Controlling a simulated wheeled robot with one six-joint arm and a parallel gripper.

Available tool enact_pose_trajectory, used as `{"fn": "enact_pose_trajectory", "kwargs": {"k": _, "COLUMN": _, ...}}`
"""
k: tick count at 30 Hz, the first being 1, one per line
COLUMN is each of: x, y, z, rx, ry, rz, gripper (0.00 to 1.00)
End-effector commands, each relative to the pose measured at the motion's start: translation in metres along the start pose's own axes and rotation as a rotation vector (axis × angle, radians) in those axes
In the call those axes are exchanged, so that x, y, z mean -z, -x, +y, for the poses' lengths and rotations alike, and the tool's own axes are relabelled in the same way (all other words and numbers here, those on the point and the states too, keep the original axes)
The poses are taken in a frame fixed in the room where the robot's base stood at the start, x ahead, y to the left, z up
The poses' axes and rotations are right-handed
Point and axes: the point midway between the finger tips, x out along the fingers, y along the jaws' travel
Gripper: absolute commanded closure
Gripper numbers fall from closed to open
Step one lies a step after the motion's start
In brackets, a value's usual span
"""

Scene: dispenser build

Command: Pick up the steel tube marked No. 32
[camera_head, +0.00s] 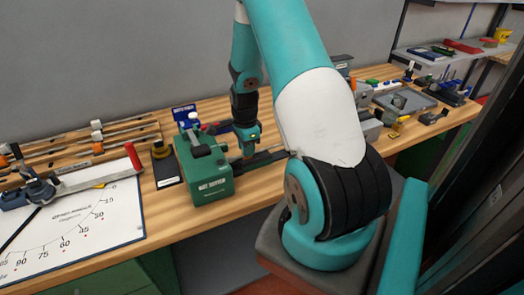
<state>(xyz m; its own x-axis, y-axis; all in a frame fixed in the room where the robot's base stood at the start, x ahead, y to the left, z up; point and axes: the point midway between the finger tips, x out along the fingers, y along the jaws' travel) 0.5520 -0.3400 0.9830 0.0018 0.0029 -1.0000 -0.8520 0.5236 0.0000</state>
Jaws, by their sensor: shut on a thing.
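My gripper (247,152) points down at the workbench, just right of a green box (207,175) with white lettering on its front. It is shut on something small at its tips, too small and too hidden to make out. A dark flat bar or rail (267,158) lies on the bench beside the fingertips and runs to the right behind my arm. I cannot pick out a No. 32 marking anywhere, so I cannot tell which thing is that steel tube. My arm hides the middle of the bench.
A white angle-scale board (75,225) with a red-handled tool (100,178) lies at the left. A rack of long tools (85,145) stands behind it. A grey tray (405,103) and several small parts are at the right, below a wall shelf (440,55). Bare wood shows along the front edge.

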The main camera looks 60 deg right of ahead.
Motion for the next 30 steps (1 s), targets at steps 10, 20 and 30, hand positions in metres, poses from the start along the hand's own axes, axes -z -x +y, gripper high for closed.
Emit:
{"fn": "enact_pose_trajectory", "kwargs": {"k": 10, "x": -0.001, "y": 0.021, "z": 0.000, "rx": 0.001, "ry": 0.001, "rz": -0.001, "gripper": 1.00}}
{"fn": "enact_pose_trajectory", "kwargs": {"k": 20, "x": 0.000, "y": 0.039, "z": 0.000, "rx": 0.000, "ry": 0.000, "rz": -0.001, "gripper": 1.00}}
{"fn": "enact_pose_trajectory", "kwargs": {"k": 30, "x": 0.000, "y": 0.056, "z": 0.000, "rx": 0.000, "ry": 0.000, "rz": -0.001, "gripper": 1.00}}
